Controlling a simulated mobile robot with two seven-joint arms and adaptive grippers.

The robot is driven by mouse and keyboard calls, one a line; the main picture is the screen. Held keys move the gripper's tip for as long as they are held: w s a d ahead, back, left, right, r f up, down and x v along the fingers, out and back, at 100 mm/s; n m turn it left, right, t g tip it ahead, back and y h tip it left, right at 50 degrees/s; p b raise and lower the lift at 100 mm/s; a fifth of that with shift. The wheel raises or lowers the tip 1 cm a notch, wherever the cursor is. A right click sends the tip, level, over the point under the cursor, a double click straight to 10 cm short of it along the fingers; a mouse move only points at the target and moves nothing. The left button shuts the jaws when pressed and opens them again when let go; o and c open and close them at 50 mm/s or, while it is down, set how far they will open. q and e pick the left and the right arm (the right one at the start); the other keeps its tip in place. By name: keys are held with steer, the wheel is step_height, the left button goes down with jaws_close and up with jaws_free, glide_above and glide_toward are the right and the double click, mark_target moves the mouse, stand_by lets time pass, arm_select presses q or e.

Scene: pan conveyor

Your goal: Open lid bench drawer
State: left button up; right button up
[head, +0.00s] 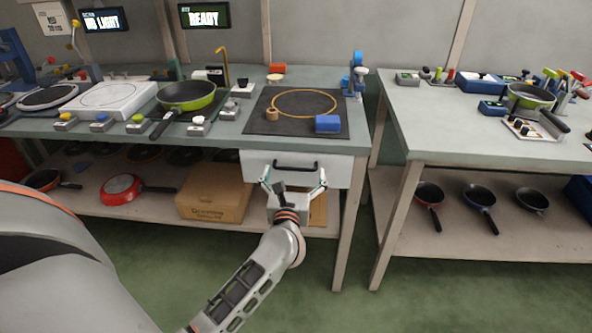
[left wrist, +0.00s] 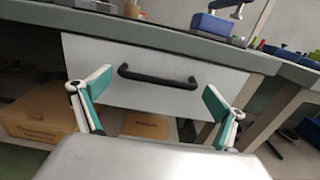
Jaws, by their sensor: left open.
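The bench drawer (head: 335,170) has a white front and sits under the right end of the left bench's top. Its dark bar handle (head: 296,164) is near the top of the front. The drawer looks shut. My left gripper (head: 294,180) is open and empty, just in front of and a little below the handle. In the left wrist view the drawer front (left wrist: 135,92) fills the middle. The handle (left wrist: 157,80) lies beyond and between the spread fingertips of the left gripper (left wrist: 153,95), apart from them. My right gripper is not in view.
The bench top (head: 235,130) holds a green pan (head: 187,96), a dark mat (head: 265,125) and a blue block (head: 327,124). A cardboard box (head: 213,193) and a red pan (head: 122,189) are on the lower shelf. A second bench (head: 440,130) stands right, past a narrow gap.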

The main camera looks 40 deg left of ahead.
arm_select(q)
steer(key=shift+x, duration=0.85)
